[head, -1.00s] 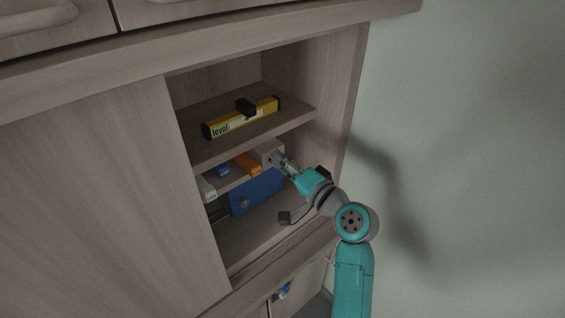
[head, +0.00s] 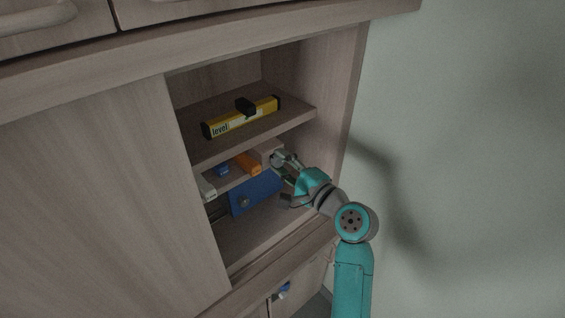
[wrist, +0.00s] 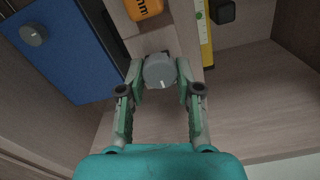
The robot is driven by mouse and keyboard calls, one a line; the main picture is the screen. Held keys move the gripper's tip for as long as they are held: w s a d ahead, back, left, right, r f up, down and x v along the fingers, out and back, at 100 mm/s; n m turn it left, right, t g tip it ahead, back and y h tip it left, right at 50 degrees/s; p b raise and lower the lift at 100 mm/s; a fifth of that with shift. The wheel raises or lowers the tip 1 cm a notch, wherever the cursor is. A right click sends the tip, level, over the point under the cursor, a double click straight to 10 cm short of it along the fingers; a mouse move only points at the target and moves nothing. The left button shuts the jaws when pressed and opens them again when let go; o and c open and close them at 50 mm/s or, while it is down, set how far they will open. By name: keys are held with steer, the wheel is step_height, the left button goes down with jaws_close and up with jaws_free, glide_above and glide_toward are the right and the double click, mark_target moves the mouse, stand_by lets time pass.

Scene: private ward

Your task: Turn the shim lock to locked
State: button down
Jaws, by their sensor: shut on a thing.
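A grey round knob (wrist: 159,70), which I take to be the shim lock, sits on a pale wooden block inside the cabinet. It carries a short white mark, pointing toward the bottom of the wrist view. My gripper (wrist: 160,80) is shut on the knob, with one green finger on each side. In the head view my gripper (head: 283,166) reaches in from the right to the block's end, and its fingers partly hide the knob. I cannot read any locked or unlocked label.
A blue panel (head: 255,191) with its own grey knob (wrist: 33,33) is beside the block. An orange item (head: 248,164) and a small blue item (head: 222,170) lie behind it. A yellow level (head: 240,119) lies on the shelf above. The cabinet's right wall is close to my arm.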

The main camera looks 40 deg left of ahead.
stand_by(0.4)
steer(key=c, duration=0.8)
jaws_free()
steer(key=shift+d, duration=0.15)
steer(key=d, duration=0.8)
steer(key=s+d, duration=0.1)
steer(key=d, duration=0.2)
steer(key=shift+d, duration=0.4)
steer(key=shift+f, duration=0.1)
